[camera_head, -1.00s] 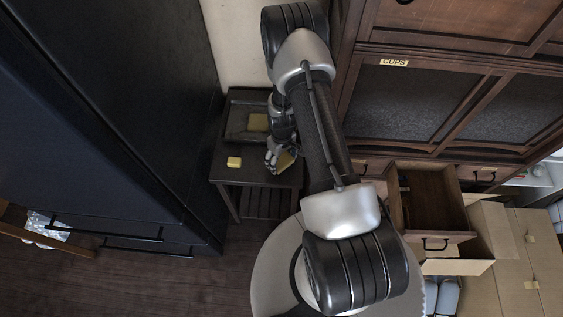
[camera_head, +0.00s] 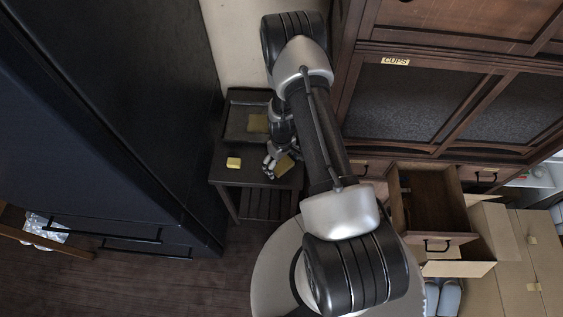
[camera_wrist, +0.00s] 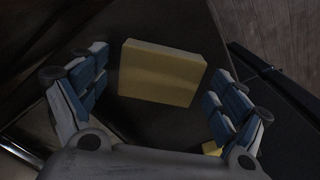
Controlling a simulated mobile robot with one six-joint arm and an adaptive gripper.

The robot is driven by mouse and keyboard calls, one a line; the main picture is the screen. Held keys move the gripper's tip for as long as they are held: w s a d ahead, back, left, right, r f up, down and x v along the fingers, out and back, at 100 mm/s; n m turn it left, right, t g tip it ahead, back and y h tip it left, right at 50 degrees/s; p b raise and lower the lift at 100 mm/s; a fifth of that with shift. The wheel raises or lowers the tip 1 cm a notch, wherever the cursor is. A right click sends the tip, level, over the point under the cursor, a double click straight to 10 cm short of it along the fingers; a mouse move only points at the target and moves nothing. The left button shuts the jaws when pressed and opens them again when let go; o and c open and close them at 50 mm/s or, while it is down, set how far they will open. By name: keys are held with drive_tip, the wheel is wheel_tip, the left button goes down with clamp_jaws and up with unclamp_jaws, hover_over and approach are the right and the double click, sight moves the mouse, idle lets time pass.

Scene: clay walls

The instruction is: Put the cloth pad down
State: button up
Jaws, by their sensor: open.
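A yellow block-like pad, which I take for the cloth pad (camera_wrist: 160,73), lies on the dark top of a small table (camera_head: 245,176). It sits between the spread fingers of my gripper (camera_wrist: 157,80) in the wrist view, with gaps on both sides. In the head view the same pad (camera_head: 285,165) shows partly beside my gripper (camera_head: 276,167), low over the table's right side. My gripper is open and holds nothing. My arm hides part of the table's right edge.
A second small yellow piece (camera_head: 233,162) lies at the left of the tabletop. A dark cabinet (camera_head: 120,120) stands left. An open drawer (camera_head: 430,203) juts out at right.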

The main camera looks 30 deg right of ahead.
wheel_tip(320, 180, up, 12)
drive_tip(key=p, duration=0.4)
wheel_tip(320, 180, up, 16)
drive_tip(key=t, duration=0.1)
hover_over(281, 164)
drive_tip(key=w+a, duration=0.2)
drive_tip(key=a, duration=0.1)
drive_tip(key=s+a+r+m+t, duration=0.1)
drive_tip(key=s+a+r, duration=0.1)
drive_tip(key=r, duration=0.4)
drive_tip(key=s+a+r, duration=0.1)
drive_tip(key=s+r, duration=0.1)
drive_tip(key=r, duration=0.5)
drive_tip(key=s+a+r+t, duration=0.1)
drive_tip(key=s+a+r, duration=0.2)
drive_tip(key=s+r, duration=0.3)
drive_tip(key=s+a+r+m+t, duration=0.1)
drive_tip(key=s+a+r, duration=0.2)
drive_tip(key=s, duration=0.8)
wheel_tip(281, 164, up, 3)
drive_tip(key=shift+s+f+t, duration=0.1)
drive_tip(key=shift+s+t, duration=0.2)
drive_tip(key=shift+a, duration=0.15)
drive_tip(key=shift+o, duration=0.4)
